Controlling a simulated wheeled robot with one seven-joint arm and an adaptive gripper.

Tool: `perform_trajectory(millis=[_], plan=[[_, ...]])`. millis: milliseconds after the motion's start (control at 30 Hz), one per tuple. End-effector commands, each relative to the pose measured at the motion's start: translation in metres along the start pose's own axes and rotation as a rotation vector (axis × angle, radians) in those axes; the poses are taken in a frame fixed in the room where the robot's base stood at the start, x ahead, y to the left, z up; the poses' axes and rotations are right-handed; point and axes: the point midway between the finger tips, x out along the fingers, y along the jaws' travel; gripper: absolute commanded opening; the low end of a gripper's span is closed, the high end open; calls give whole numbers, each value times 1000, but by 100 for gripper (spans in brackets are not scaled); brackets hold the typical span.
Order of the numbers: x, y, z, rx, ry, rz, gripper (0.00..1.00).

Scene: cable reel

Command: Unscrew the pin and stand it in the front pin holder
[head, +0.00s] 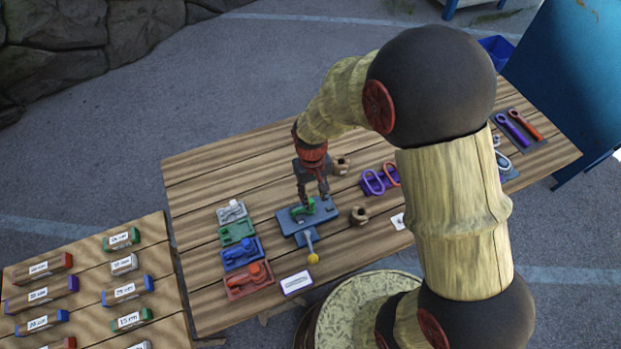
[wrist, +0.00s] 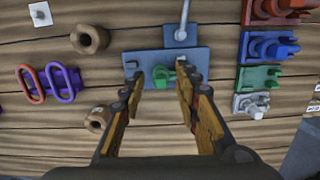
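A small green piece (head: 304,208), apparently the shackle with its pin, sits on a blue plate (head: 287,222). In the wrist view the green piece (wrist: 161,76) lies between my fingertips on the blue plate (wrist: 199,56). I cannot tell pin from body. My gripper (head: 313,193) points down over the plate; in the wrist view my gripper (wrist: 157,78) has its fingers apart, one on each side of the green piece, with nothing visibly clamped. Two brown holders with holes stand beside the plate: the front one (head: 358,215), also in the wrist view (wrist: 88,38), and the rear one (head: 341,166).
Grey, green, blue and red trays (head: 250,281) with parts line the table's left. Purple and orange loops (head: 374,182) lie right. A white card (head: 297,282) lies at the front edge.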

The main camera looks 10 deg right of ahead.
Motion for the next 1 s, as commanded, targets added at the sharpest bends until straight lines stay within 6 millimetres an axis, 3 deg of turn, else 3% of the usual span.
perform_trajectory(millis=[100, 200, 467, 733, 1000], plan=[[-5, 0, -21, 4, 52, -1, 32], [-7, 0, -29, 7, 77, -2, 32], [4, 0, -32, 10, 85, -2, 32], [36, 0, -34, 10, 86, -2, 32], [28, 0, -34, 108, 86, -7, 32]])
